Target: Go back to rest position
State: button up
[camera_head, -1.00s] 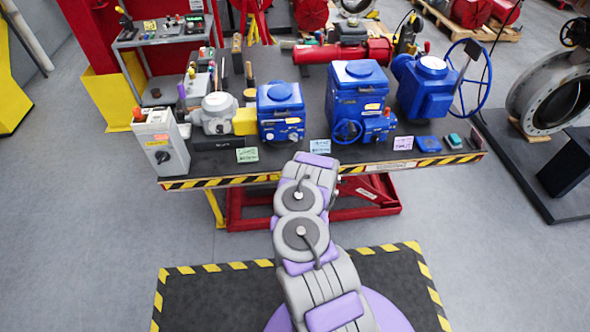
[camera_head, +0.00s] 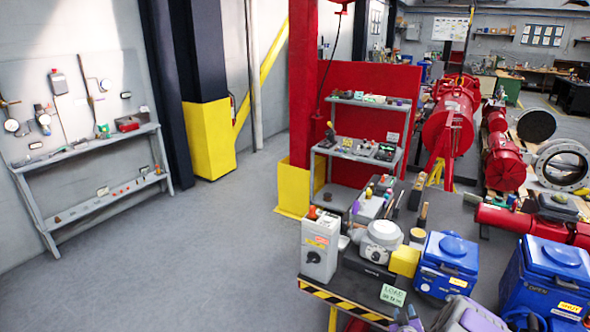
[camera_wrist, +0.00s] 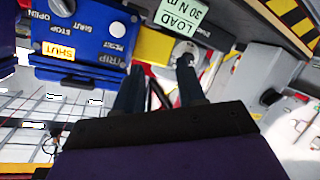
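In the wrist view, my gripper (camera_wrist: 158,75) shows two dark fingers set apart with a gap between them and nothing held. A blue actuator panel (camera_wrist: 85,35) marked SHUT, STOP and TRIP lies beyond the fingers to the left. A yellow part (camera_wrist: 156,52) and a LOAD card (camera_wrist: 180,12) show past the fingertips. In the head view, part of my grey and purple arm (camera_head: 468,316) shows at the bottom edge, in front of the bench; my gripper cannot be made out there. The wrist view is close to the panel, and contact cannot be told.
The bench holds a grey switch box (camera_head: 320,250), a round grey actuator (camera_head: 380,240), a blue actuator (camera_head: 447,263) and a larger blue one (camera_head: 548,278). A red post (camera_head: 302,90) stands behind. A wall shelf (camera_head: 90,150) is at left. The floor (camera_head: 190,260) between is clear.

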jog(key=s+a+r+g+y+b, duration=0.1)
jog(key=a+r+g+y+b, duration=0.15)
jog(key=a+r, duration=0.4)
jog(key=s+a+r+g+y+b, duration=0.1)
jog(key=s+a+r+g+y, duration=0.15)
jog(key=a, duration=0.75)
jog(key=s+a+r+g+y+b, duration=0.1)
jog(key=s+a+r+g, duration=0.1)
jog(key=s+a+r, duration=0.3)
jog(key=s+a+r+m+g+b, duration=0.1)
jog(key=s+r+g+b, duration=0.1)
jog(key=s, duration=1.8)
jog(key=s+a+r+m+g+h+b, duration=0.1)
jog(key=s+r+g+b, duration=0.2)
jog(key=s, duration=1.7)
jog(key=r+g, duration=0.1)
jog(key=g, duration=0.2)
jog(key=shift+r, duration=0.25)
